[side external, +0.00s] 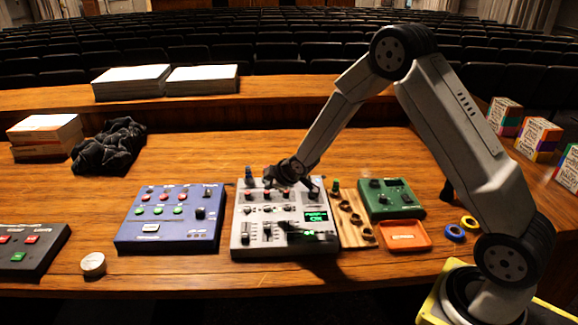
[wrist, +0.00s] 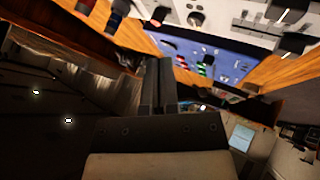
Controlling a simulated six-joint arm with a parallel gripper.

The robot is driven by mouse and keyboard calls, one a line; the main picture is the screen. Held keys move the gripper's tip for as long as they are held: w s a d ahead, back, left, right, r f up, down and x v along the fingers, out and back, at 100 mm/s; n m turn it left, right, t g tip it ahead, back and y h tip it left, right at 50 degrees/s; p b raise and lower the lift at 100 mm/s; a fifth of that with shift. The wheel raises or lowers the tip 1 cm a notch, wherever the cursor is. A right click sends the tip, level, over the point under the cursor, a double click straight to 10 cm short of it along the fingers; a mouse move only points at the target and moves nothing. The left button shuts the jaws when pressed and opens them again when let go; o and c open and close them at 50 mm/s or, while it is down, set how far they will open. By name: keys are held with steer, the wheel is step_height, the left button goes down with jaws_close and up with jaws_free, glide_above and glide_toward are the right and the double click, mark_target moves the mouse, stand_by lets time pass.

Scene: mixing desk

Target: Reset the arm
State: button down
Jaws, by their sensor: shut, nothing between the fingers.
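My gripper (side external: 283,175) is at the back edge of the white mixer (side external: 285,226) in the side external view, low over its upper row of knobs. I cannot tell whether it touches a knob. In the wrist view my gripper (wrist: 158,75) shows as two dark fingers lying together, with nothing between them. The white mixer fills the top right of the wrist view (wrist: 235,18), with the blue panel (wrist: 215,58) beyond it. My arm reaches in from the right of the side external view, bent high at the elbow.
The blue panel (side external: 170,220) stands left of the mixer. A wooden strip with knobs (side external: 352,218), a green box (side external: 390,198) and an orange tray (side external: 405,236) are to the right. A black cloth (side external: 108,148) and paper stacks (side external: 130,82) lie behind. Bare desk (side external: 220,165) shows behind the panels.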

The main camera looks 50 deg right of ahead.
steer(key=s+a+r+m+g, duration=0.2)
steer(key=s, duration=0.7)
steer(key=s+a+r+m+g, duration=0.2)
steer(key=s+m, duration=0.1)
steer(key=s, duration=0.6)
steer(key=s+a+r+m+g, duration=0.2)
steer(key=s+a, duration=0.1)
steer(key=s, duration=0.6)
steer(key=shift+r+m+y, duration=0.2)
steer(key=shift+m+y, duration=0.1)
steer(key=shift+m, duration=0.1)
